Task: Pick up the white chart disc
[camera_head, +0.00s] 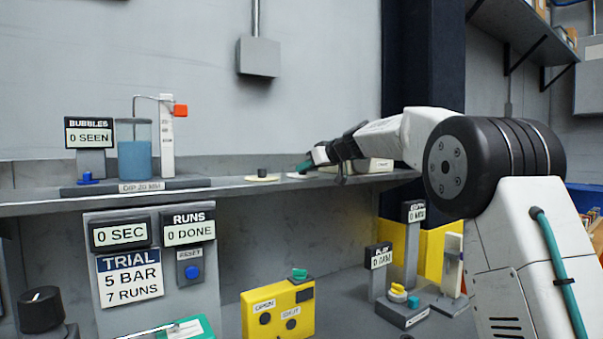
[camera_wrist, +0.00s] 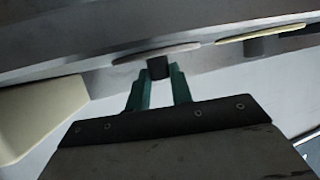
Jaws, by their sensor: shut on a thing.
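The white chart disc (camera_head: 297,175) is at the shelf, at the tip of my gripper (camera_head: 306,165). In the wrist view the white disc (camera_wrist: 150,54) is seen nearly edge-on, with a dark knob (camera_wrist: 158,68) on it. The teal fingers of my gripper (camera_wrist: 158,80) are shut on this knob. I cannot tell whether the disc touches the shelf or is just clear of it.
A cream disc with a dark knob (camera_head: 262,178) lies on the shelf (camera_head: 230,192) just left of the white disc. A pale block (camera_head: 375,165) stands to the right, behind my wrist. A blue-filled beaker (camera_head: 134,158) and displays stand farther left.

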